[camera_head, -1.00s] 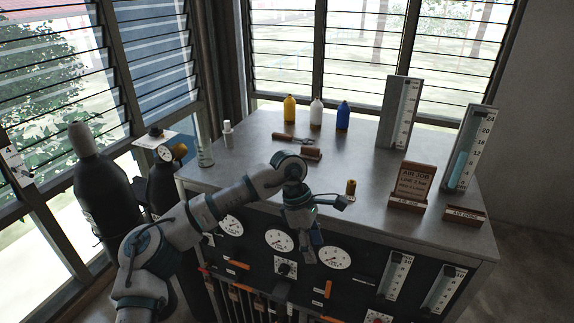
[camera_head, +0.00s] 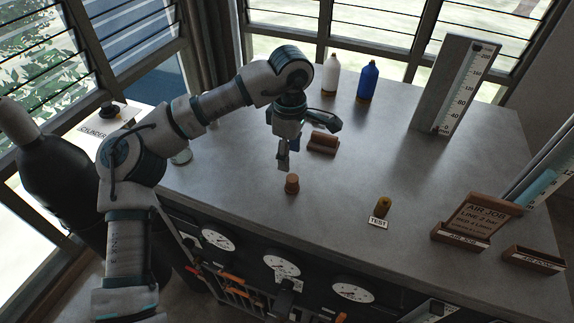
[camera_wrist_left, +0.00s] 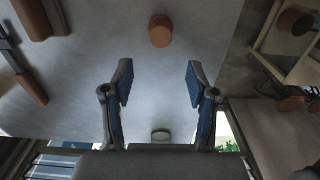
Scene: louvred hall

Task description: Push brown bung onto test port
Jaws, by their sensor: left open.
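The brown bung (camera_head: 291,184) stands on the grey bench top, near its front edge. It also shows in the left wrist view (camera_wrist_left: 160,31), beyond the fingertips and roughly centred between them. The test port (camera_head: 383,207) is a short brass-coloured stub to the right of the bung, with a white TEST label (camera_head: 379,222) in front of it. My left gripper (camera_head: 288,156) hangs above the bench just behind the bung, apart from it. In the left wrist view its two blue-padded fingers (camera_wrist_left: 158,84) are spread with nothing between them. My right gripper is not seen.
A wooden block (camera_head: 323,143) lies behind the bung. White (camera_head: 330,75) and blue (camera_head: 367,82) bottles stand at the back. A tall gauge (camera_head: 455,85) and a wooden job sign (camera_head: 480,218) stand at the right. The bench between bung and port is clear.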

